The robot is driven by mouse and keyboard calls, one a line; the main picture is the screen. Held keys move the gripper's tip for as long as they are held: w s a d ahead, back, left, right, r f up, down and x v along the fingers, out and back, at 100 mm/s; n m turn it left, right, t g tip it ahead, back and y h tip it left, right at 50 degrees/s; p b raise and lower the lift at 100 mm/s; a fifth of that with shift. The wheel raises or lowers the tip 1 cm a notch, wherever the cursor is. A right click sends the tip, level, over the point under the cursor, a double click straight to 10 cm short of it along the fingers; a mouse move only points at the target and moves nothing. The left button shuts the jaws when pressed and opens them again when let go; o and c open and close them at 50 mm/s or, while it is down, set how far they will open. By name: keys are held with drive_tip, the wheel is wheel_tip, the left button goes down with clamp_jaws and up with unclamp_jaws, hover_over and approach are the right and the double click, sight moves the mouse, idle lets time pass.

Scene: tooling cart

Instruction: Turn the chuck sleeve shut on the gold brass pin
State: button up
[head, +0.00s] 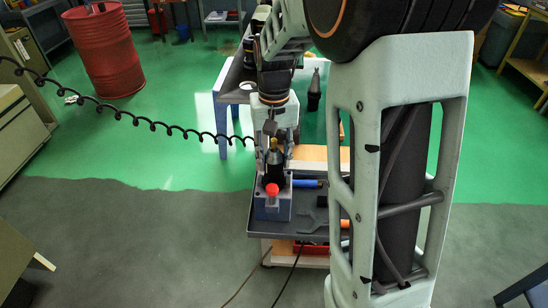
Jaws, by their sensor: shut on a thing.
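The gold brass pin (273,145) stands upright at the top of the dark chuck sleeve (273,162), on the near part of the cart. My gripper (277,141) is at the chuck, close behind and around the pin in this view. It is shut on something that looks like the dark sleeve. The fingertips are small and dark here, so their exact contact is hard to see. How far the sleeve is turned cannot be told.
A red knob (272,189) sits on a blue-grey block (272,209) in front of the chuck. A blue-handled tool (307,183) lies on the dark cart tray (262,230). A dark bottle (314,92) stands behind. A black coiled cord (150,122) hangs across the left. A red barrel (104,50) stands far left.

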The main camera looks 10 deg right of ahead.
drive_tip(key=o, duration=1.2)
drive_tip(key=shift+c, duration=0.2)
drive_tip(key=shift+r, duration=0.1)
wheel_tip(320, 180, up, 12)
drive_tip(key=shift+f, duration=0.1)
drive_tip(key=shift+d, duration=0.1)
